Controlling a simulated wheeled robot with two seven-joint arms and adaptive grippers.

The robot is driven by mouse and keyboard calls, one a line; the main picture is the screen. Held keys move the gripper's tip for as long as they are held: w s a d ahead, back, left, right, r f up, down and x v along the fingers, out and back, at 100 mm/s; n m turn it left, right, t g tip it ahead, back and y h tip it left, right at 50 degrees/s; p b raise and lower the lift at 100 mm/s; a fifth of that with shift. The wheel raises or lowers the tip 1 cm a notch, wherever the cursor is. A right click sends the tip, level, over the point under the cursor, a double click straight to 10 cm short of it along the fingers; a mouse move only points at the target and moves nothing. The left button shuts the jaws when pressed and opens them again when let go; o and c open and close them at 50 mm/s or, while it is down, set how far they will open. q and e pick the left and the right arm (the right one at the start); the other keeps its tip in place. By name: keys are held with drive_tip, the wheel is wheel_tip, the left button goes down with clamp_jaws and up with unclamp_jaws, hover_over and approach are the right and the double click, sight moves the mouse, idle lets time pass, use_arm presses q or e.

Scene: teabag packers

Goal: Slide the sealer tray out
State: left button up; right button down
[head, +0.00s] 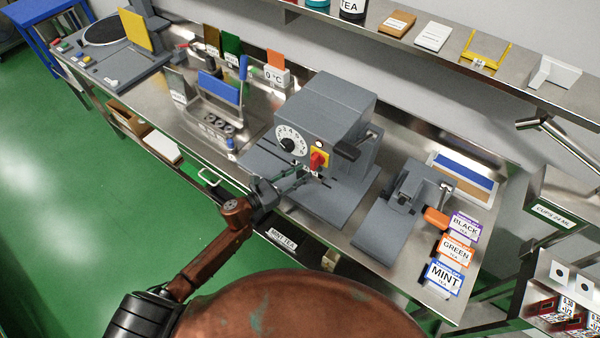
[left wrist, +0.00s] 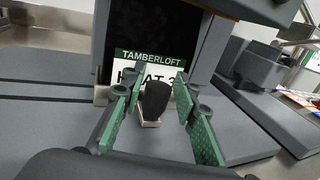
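The grey sealer (head: 325,110) stands on the steel counter, with a numbered dial and a red knob on its front. Its flat grey base (head: 335,205) reaches out toward me and has slots in it; which part of it is the tray is hard to tell. My left gripper (head: 300,178) is at the sealer's front, low over the base. In the left wrist view, a black knob (left wrist: 156,100) on a small metal block stands between the green-padded fingers of the left gripper (left wrist: 160,80). The fingers are open, with gaps at both sides of the knob. My right gripper is not seen.
A smaller grey device (head: 400,205) with an orange handle stands right of the sealer. A blue-handled rack (head: 220,95) stands to the left. The counter's front edge passes under my left arm.

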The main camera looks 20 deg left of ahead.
use_arm(q)
clamp_jaws()
idle(0.3)
idle(0.3)
